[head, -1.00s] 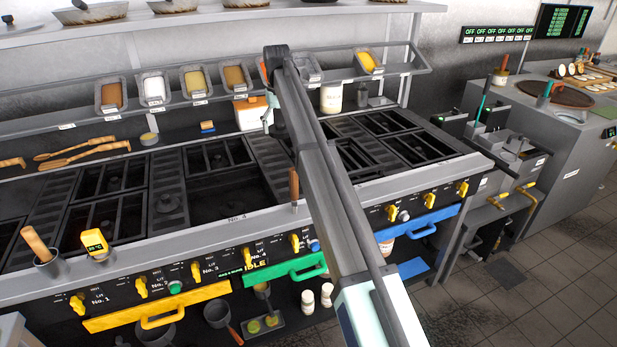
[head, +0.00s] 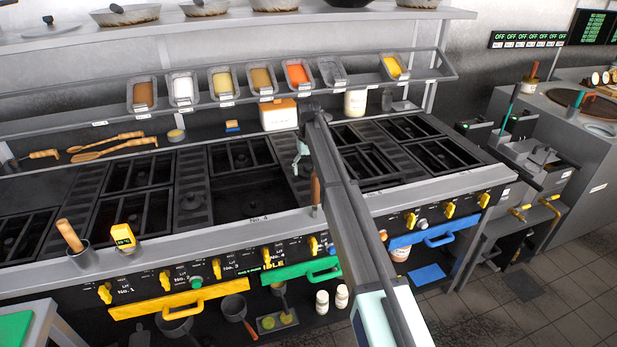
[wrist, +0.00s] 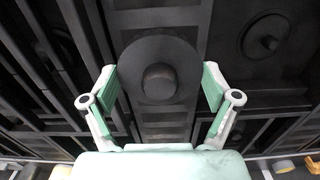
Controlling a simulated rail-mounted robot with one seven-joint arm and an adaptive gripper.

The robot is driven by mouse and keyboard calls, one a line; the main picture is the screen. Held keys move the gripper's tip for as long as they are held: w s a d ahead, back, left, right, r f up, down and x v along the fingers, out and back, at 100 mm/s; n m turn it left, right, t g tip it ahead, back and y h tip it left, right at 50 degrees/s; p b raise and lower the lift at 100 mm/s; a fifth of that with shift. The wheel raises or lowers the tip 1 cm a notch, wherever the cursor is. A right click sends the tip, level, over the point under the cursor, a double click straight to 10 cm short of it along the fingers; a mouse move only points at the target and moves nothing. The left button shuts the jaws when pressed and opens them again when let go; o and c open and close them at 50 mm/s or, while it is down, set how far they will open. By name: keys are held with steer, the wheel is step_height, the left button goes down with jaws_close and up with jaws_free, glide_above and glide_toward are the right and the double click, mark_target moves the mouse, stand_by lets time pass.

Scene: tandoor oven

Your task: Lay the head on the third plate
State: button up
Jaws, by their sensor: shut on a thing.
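My gripper (head: 302,152) hangs over the middle-right of the black range (head: 160,245), with its fingers pointing down. In the wrist view its two pale green fingers (wrist: 160,92) are shut on the sides of a dark round disc with a raised centre knob, which looks like the head (wrist: 160,52). Grates and a dark bar lie below it. A dark plate with a round boss (wrist: 268,38) shows to the right. I cannot tell which plate is the third.
A wooden-handled tool (head: 316,190) stands upright at the range's front edge beside my arm. A white box (head: 278,114) and a jar (head: 355,103) stand behind the range. A rack of food pans (head: 221,83) hangs above. A cup with a wooden handle (head: 80,257) stands front left.

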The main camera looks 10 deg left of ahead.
mark_target(308, 186)
steer(key=shift+f+p, duration=0.55)
steer(key=shift+f, duration=1.7)
steer(key=o, duration=1.2)
steer(key=shift+f, duration=0.15)
steer(key=shift+c, duration=0.2)
step_height(308, 186, up, 11)
steer(key=b, duration=0.2)
steer(key=shift+b, duration=0.4)
steer(key=shift+r, duration=0.65)
